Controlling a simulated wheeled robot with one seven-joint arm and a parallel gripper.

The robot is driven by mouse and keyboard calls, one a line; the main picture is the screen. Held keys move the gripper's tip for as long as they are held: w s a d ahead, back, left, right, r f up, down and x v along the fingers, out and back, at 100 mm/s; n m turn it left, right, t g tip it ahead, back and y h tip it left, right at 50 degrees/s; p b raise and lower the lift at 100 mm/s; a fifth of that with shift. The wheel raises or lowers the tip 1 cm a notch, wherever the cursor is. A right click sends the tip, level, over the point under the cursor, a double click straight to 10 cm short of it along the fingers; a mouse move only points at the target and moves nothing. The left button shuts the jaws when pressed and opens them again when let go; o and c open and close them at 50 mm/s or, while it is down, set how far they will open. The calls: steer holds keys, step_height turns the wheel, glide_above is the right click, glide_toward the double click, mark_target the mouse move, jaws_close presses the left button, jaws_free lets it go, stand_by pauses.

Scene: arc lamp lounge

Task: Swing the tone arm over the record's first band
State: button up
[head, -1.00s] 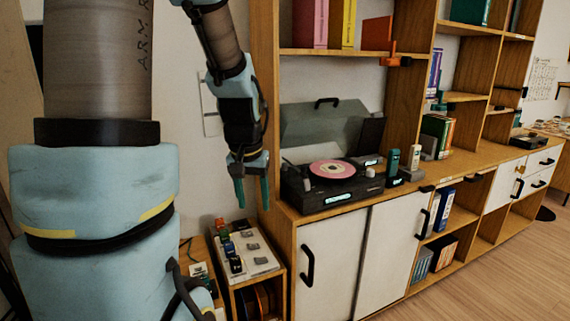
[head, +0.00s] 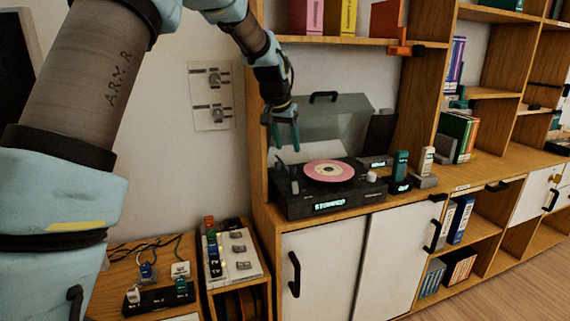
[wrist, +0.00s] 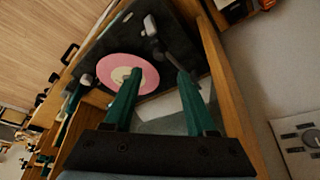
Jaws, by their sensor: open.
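The black turntable (head: 352,193) sits on the wooden cabinet, with a pink record (head: 322,168) on it and its clear lid raised. Its front display seems to read "STOPPED". A dark arm with a grey end piece (wrist: 150,25), seemingly the tone arm, runs beside the record toward my right finger. In the head view the tone arm is hard to make out. My gripper (head: 286,147) is open and empty above the turntable's left end; its green fingers (wrist: 160,74) overlap the deck. I cannot tell whether they touch anything.
The lid (head: 325,130) stands up behind the record. A shelf (head: 350,41) with books is above. Small green (head: 400,165) and white (head: 427,160) devices stand right of the turntable. Wall switches (head: 212,95) and a low stand with a switch panel (head: 236,252) are at the left.

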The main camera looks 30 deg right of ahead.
mark_target(292, 167)
steer(key=p+x, duration=0.2)
steer(key=x, duration=0.6)
steer(key=shift+d+f, duration=0.15)
steer(key=shift+f, duration=0.25)
steer(key=shift+c, duration=0.3)
jaws_close()
stand_by(0.6)
